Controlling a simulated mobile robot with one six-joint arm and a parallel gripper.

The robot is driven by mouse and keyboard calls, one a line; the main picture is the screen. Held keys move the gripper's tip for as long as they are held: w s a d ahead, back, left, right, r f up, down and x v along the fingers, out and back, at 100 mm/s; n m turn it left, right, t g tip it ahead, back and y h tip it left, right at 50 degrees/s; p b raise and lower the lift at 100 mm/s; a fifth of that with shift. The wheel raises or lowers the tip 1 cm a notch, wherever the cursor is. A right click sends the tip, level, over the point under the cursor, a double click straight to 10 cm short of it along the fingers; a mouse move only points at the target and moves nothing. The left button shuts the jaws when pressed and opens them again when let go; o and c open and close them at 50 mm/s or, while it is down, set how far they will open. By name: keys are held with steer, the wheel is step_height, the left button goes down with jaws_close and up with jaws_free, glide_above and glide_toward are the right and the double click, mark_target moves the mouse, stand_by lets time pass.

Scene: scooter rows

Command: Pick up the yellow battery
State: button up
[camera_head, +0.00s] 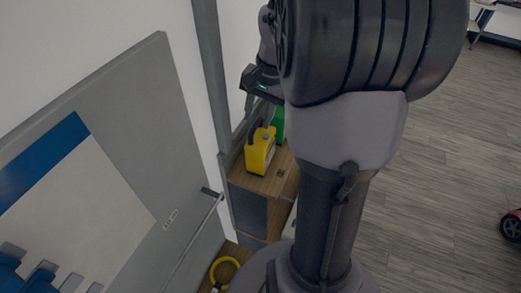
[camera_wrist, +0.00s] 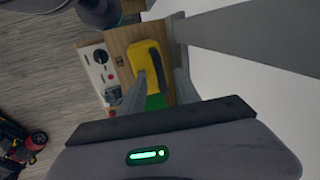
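The yellow battery (camera_head: 260,153), a boxy block with a dark handle on top, stands upright on a wooden shelf top (camera_head: 262,185) beside the grey door frame. A green battery (camera_head: 279,124) stands just behind it, partly hidden by my arm. In the wrist view the yellow battery (camera_wrist: 146,62) lies beyond my fingertips, with the green battery (camera_wrist: 156,102) nearer the gripper. My gripper (camera_wrist: 158,85) is open and empty, its two grey fingers apart. In the head view it hangs above and behind the batteries, partly hidden by my arm.
A grey door (camera_head: 120,130) with a bar handle stands left of the shelf. A white panel with a black knob (camera_wrist: 100,57) lies beside the yellow battery. A yellow coiled cable (camera_head: 224,270) is low by the door. Open wooden floor (camera_head: 440,160) lies right.

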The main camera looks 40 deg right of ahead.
steer(key=shift+w+a+f, duration=0.1)
steer(key=shift+w+f, duration=0.15)
steer(key=shift+f, duration=0.75)
jaws_close()
steer(key=shift+r, duration=0.15)
stand_by(0.5)
